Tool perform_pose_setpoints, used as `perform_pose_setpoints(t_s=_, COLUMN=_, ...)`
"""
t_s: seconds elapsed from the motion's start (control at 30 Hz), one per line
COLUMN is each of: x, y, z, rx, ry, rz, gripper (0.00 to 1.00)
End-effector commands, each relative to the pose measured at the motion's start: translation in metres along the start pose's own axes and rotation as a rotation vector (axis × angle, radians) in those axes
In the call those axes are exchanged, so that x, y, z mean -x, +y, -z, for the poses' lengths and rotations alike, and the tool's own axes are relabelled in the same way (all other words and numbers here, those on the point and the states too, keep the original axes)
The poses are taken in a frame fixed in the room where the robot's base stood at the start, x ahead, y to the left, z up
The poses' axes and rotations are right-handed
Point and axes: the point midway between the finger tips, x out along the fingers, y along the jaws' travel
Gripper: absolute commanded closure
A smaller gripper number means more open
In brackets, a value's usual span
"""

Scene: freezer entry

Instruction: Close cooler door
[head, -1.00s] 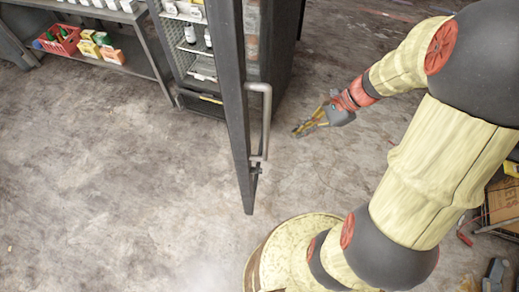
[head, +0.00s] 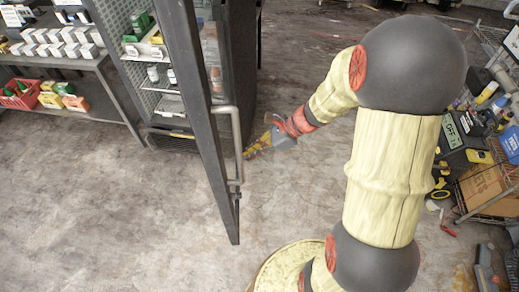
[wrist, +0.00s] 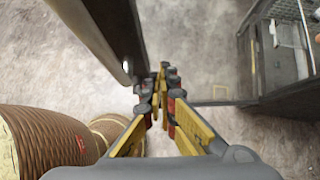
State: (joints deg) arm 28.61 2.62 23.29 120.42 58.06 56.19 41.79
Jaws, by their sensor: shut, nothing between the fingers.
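The cooler (head: 241,75) is a dark cabinet at the upper middle of the head view, with stocked shelves inside. Its dark-framed door (head: 190,75) stands open, swung out toward the camera and seen nearly edge-on. A grey bar handle (head: 237,135) is on its right face. My gripper (head: 249,154) is just right of the handle in the head view, fingers shut and empty. In the wrist view the closed fingertips (wrist: 162,78) are beside the door (wrist: 108,30), and the cooler body (wrist: 280,85) is to the right. I cannot tell whether they touch the door.
A shelf unit (head: 95,62) with white boxes and a red basket (head: 22,95) stands at the left. A wire rack (head: 490,190) with tools and a cardboard box is at the right. The concrete floor left of the door is clear.

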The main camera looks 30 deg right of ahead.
Motion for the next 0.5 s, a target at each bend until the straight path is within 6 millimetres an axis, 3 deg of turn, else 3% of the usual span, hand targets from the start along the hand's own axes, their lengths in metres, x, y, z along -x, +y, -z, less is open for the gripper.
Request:
perform_pose_setpoints(t_s=0.13, x=-0.031, y=0.001, z=0.001, rx=0.002, ry=0.001, rz=-0.004, gripper=1.0)
perform_pose_setpoints(t_s=0.3, x=-0.046, y=0.001, z=-0.018, rx=0.004, ry=0.001, rz=-0.002, gripper=1.0)
perform_pose_setpoints(t_s=0.5, x=-0.054, y=0.0, z=-0.027, rx=0.002, ry=0.001, rz=0.0, gripper=1.0)
